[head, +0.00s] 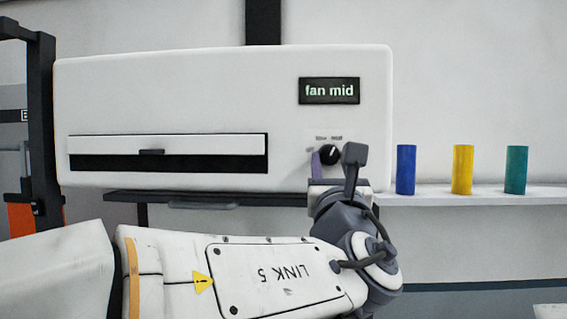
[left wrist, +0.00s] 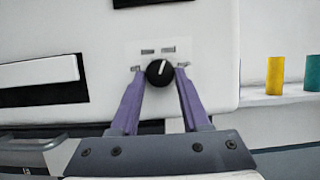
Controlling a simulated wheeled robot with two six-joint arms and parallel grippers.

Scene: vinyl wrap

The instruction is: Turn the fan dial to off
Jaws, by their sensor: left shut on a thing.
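The black fan dial (head: 329,154) sits on the lower right of the white machine's front (head: 220,95). The display (head: 329,91) above it reads "fan mid". My left gripper (head: 325,160) is at the dial, its purple fingers partly hidden by the wrist in the head view. In the left wrist view the dial (left wrist: 159,72) sits between the two purple fingertips (left wrist: 159,74), which are shut on its sides. The dial's white mark points up, slightly to the right. Small labels surround the dial. My right gripper is in neither view.
A blue cylinder (head: 406,170), a yellow cylinder (head: 462,170) and a teal cylinder (head: 516,170) stand on a shelf (head: 470,195) right of the machine. A wide dark slot (head: 168,162) with a white flap is left of the dial. A black post (head: 42,125) stands at far left.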

